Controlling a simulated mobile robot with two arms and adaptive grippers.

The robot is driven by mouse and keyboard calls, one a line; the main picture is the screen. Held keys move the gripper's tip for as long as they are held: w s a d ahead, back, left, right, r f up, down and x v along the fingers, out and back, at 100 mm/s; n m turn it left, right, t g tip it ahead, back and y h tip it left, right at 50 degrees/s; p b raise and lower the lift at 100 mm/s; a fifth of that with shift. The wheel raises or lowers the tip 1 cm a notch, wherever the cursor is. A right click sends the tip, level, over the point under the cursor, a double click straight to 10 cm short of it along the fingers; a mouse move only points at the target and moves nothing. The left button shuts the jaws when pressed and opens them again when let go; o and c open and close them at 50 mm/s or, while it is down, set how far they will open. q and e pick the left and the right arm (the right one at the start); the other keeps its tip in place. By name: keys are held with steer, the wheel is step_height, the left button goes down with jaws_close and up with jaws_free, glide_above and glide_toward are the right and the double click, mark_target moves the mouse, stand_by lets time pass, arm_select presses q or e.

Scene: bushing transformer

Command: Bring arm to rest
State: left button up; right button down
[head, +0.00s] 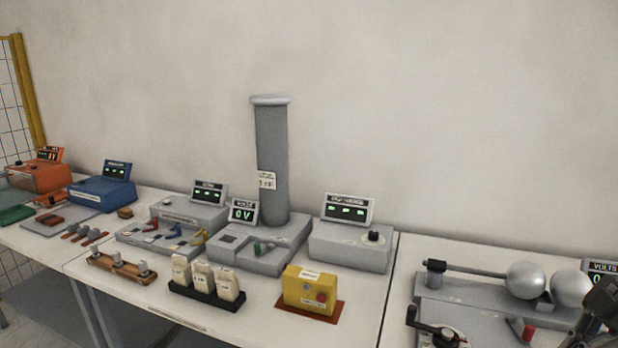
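A dark part of my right gripper (602,305) shows at the bottom right edge, cut off by the frame. It is in front of the device with the metal spheres (525,281), and I cannot tell whether it touches anything. Its fingers are not clear enough to tell open from shut. My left gripper is not in view.
A white table (250,325) carries a tall grey column (272,165), a yellow box (310,289), a black rack (206,294) of white blocks and several display units. A blue unit (103,191) and an orange unit (40,176) stand left. Bare wall is behind.

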steer(key=w+a+f+n+t+y, duration=0.1)
steer(key=w+a+f+n+y, duration=0.15)
steer(key=w+a, duration=0.4)
steer(key=w+a+r+m+t+y, duration=0.25)
steer(key=a+t, duration=0.45)
steer(key=a, duration=0.4)
steer(key=w+a+r+m+t+y, duration=0.2)
steer(key=a+r+m+t+y, duration=0.15)
steer(key=a+t, duration=0.55)
steer(key=s+d+f+m+g+h, duration=0.2)
steer(key=s+d+f+m+h, duration=0.15)
steer(key=f+m+h, duration=0.35)
steer(key=s+d+f+m+g+h, duration=0.2)
steer(key=s+f+m+h, duration=0.2)
steer(key=f+m+h, duration=0.4)
steer(key=s+a+f+n+g+y, duration=0.15)
steer(key=s+f+g, duration=0.4)
steer(key=s, duration=0.55)
steer(key=s+a+f+n+g+y, duration=0.1)
steer(key=s+a+f+g, duration=0.1)
steer(key=s+f+g, duration=0.65)
steer(key=s+f+t, duration=0.1)
steer(key=s+f, duration=0.1)
steer(key=f, duration=1.1)
steer(key=s+f+t, duration=0.2)
steer(key=f, duration=1)
steer(key=s+d+f+g, duration=0.1)
steer(key=s+d+f, duration=0.2)
steer(key=s+f, duration=1.3)
steer(key=shift+g, duration=0.3)
